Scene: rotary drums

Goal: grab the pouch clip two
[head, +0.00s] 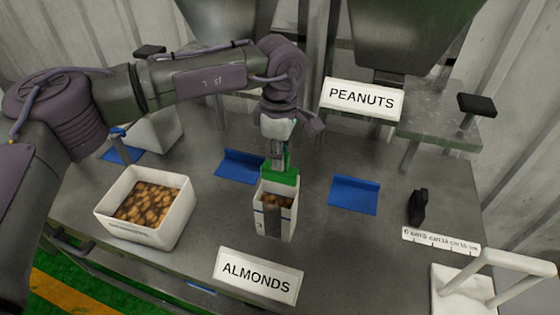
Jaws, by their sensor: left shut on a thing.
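My left gripper (278,158) points down over a small white pouch (287,225) with brown nuts in its open top. It is shut on a green piece (292,176) at the pouch's back edge, which looks like a clip; the fingers hide part of it. I cannot tell whether the green piece touches the pouch. A black upright object (418,207), maybe another clip, stands at the right. No number shows on either piece. My right gripper is out of view.
A white bin (178,228) of nuts stands left. Blue trays (354,195) lie on the grey table. ALMONDS (257,277) and PEANUTS (362,98) signs, a ruler strip (440,241) and a white stand (463,288) are around.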

